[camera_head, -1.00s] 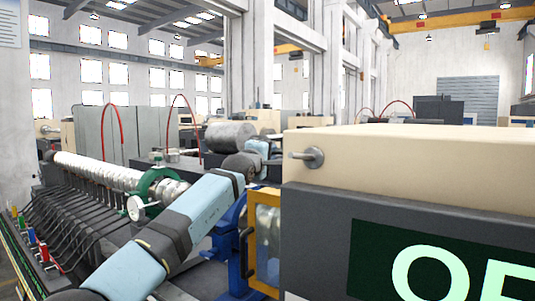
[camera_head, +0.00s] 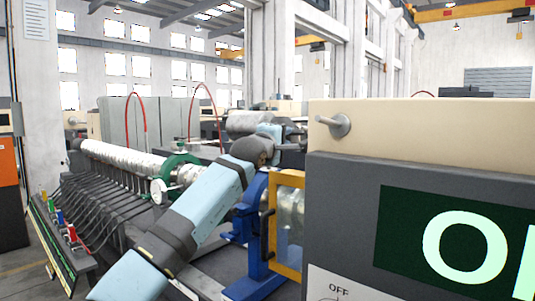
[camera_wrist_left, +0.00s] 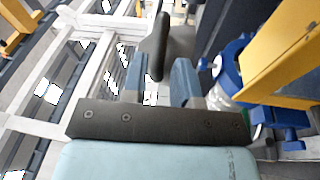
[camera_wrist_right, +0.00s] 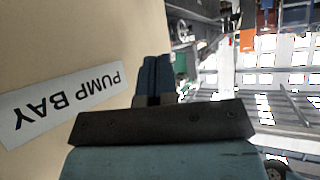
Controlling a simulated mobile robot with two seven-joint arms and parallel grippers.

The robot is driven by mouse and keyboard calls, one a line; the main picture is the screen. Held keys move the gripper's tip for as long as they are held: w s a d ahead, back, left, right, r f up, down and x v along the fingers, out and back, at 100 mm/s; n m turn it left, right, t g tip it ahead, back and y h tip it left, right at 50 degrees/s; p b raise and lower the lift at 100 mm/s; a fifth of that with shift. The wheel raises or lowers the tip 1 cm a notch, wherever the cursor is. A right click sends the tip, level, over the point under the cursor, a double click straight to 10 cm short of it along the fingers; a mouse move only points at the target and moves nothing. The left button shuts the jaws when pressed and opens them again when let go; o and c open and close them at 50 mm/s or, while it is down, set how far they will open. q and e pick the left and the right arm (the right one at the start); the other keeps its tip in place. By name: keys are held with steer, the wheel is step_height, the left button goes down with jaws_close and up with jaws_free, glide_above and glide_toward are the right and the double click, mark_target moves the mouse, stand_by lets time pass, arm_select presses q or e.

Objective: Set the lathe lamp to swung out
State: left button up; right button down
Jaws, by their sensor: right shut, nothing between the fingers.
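My right gripper (camera_wrist_right: 157,62) is shut and empty, in front of a cream panel.
A silver barrel (camera_head: 120,155) runs along the left. A "PUMP BAY" label (camera_wrist_right: 62,98) is near my right gripper.

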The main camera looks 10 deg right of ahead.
arm_select(q)
steer(key=b+v, duration=0.2)
steer(key=v, duration=0.6)
steer(key=shift+s+a, duration=0.2)
steer(key=shift+s, duration=0.15)
